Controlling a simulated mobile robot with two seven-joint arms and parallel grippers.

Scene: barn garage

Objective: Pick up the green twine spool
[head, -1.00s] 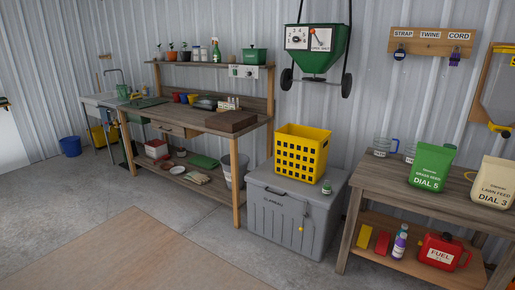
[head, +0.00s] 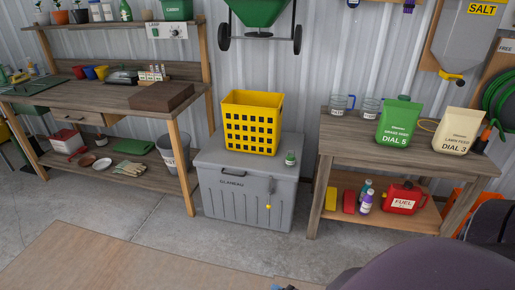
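A small green item with a pale band, which looks like the green twine spool (head: 290,159), stands upright on the lid of the grey storage chest (head: 245,205). It is near the lid's right side, to the right of the yellow basket (head: 252,124) and apart from it. It is too small to make out any wound twine. No gripper fingers can be made out in the head view. A large dark rounded shape at the bottom right seems to be part of my own arm. Nothing covers the spool.
The right-hand bench (head: 345,130) bears a green seed bag (head: 397,124), a cream feed bag (head: 456,131) and clear jugs. A red fuel can (head: 404,198) and bottles are on its lower shelf. A long workbench (head: 75,92) stands left. The concrete floor before the chest is clear.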

